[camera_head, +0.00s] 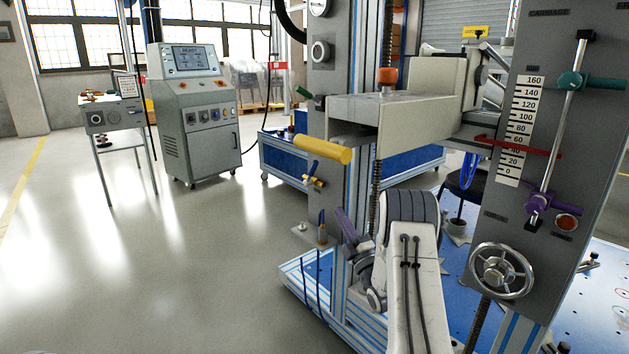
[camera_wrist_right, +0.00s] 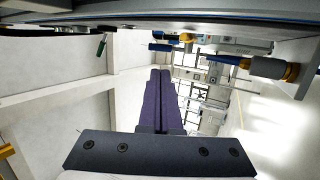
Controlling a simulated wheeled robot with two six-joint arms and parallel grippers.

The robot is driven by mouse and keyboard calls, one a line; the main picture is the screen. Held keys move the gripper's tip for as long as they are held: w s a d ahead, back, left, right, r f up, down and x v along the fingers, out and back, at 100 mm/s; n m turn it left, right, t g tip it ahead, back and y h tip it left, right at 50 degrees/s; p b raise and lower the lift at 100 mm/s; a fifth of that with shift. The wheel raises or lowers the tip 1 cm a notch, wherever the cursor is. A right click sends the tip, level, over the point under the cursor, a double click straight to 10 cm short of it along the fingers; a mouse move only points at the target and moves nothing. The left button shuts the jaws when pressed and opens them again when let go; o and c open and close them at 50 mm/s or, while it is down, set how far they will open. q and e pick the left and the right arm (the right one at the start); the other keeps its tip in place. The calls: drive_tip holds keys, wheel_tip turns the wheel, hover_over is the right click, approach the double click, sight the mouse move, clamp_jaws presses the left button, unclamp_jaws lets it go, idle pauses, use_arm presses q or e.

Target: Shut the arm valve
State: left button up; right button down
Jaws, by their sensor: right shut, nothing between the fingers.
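A small brass valve (camera_head: 314,182) with a blue lever sits on the side of the grey column in the head view, below a yellow cylinder. Nothing in view labels it as the arm valve. My right gripper (camera_head: 341,212) has purple fingers and is below and slightly right of this valve, apart from it. In the right wrist view its fingers (camera_wrist_right: 159,72) are together and empty. That view also shows a brass and blue fitting (camera_wrist_right: 270,68) at upper right and a smaller one (camera_wrist_right: 187,37) near the top; I cannot tell which is the valve. My left gripper is not in view.
The yellow cylinder (camera_head: 322,149) juts from the column (camera_head: 331,110). A handwheel (camera_head: 501,271) and a scale panel (camera_head: 521,130) are at right. The floor at left is clear.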

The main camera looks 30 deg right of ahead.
sight(314, 171)
drive_tip(key=b+x, duration=0.1)
drive_tip(key=x, duration=0.3)
drive_tip(key=b+x, duration=0.1)
drive_tip(key=x, duration=0.3)
drive_tip(key=b+x, duration=0.2)
drive_tip(key=x, duration=0.3)
drive_tip(key=shift+w+a+f, duration=0.1)
drive_tip(key=shift+w+a, duration=0.05)
drive_tip(key=shift+a, duration=0.15)
drive_tip(key=shift+w+d+r, duration=0.1)
drive_tip(key=shift+w+r, duration=0.3)
drive_tip(key=shift+w, duration=0.05)
